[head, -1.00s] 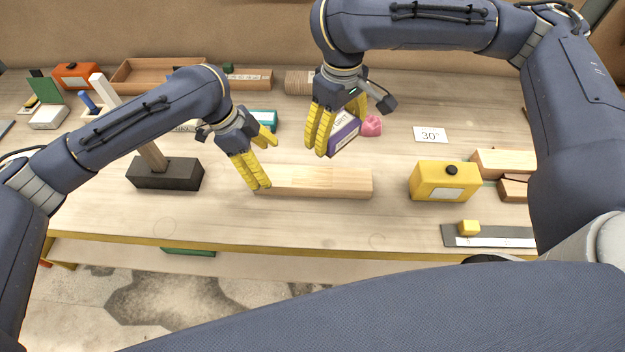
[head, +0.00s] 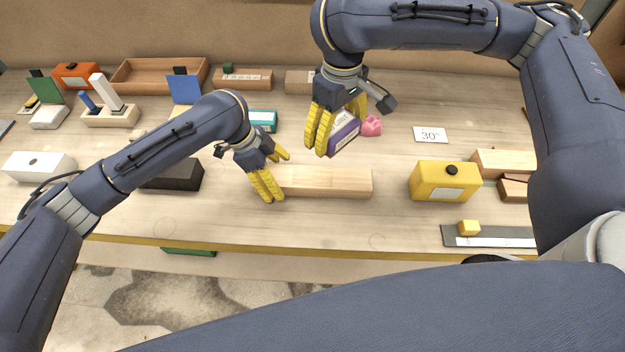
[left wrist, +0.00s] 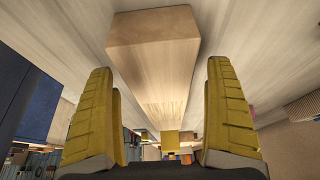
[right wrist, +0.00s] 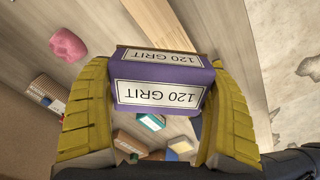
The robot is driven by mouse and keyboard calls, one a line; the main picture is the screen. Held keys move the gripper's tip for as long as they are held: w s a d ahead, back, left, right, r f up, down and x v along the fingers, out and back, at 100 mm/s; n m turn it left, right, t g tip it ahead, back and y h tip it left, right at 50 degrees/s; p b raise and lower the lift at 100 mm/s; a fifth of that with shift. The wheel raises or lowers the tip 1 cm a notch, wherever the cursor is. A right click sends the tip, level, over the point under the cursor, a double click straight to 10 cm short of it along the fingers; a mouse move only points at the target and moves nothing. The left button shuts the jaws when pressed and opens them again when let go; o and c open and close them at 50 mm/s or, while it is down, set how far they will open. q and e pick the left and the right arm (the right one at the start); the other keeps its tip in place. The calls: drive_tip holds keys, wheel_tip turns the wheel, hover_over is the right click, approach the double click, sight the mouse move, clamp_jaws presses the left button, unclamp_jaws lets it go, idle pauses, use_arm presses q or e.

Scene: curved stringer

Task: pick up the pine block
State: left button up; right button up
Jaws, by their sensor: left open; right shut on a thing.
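The pine block (head: 325,181) is a long pale wooden bar lying flat on the table, centre of the head view. In the left wrist view the block (left wrist: 155,55) runs lengthwise between and beyond the fingers. My left gripper (head: 277,177) is open at the block's left end, with its yellow fingers on either side of that end; contact cannot be told. My right gripper (head: 338,122) is shut on a purple 120 grit block (right wrist: 162,85), held above the table behind the pine block. The left fingers hide the pine block's left end in the head view.
A pink object (head: 371,126) lies beside the purple block. A yellow box (head: 444,181) stands right of the pine block, and a dark block (head: 180,176) lies to its left. The table's front edge (head: 330,248) is near, with clear surface before the pine block.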

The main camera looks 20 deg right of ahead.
use_arm(q)
drive_tip(key=shift+c, duration=0.2)
drive_tip(key=c, duration=1.6)
drive_tip(key=shift+c, duration=0.2)
drive_tip(key=shift+r, duration=0.2)
wheel_tip(320, 180, up, 10)
drive_tip(key=shift+f, duration=0.15)
drive_tip(key=shift+f, duration=0.15)
drive_tip(key=shift+f, duration=4.25)
drive_tip(key=shift+f, duration=0.45)
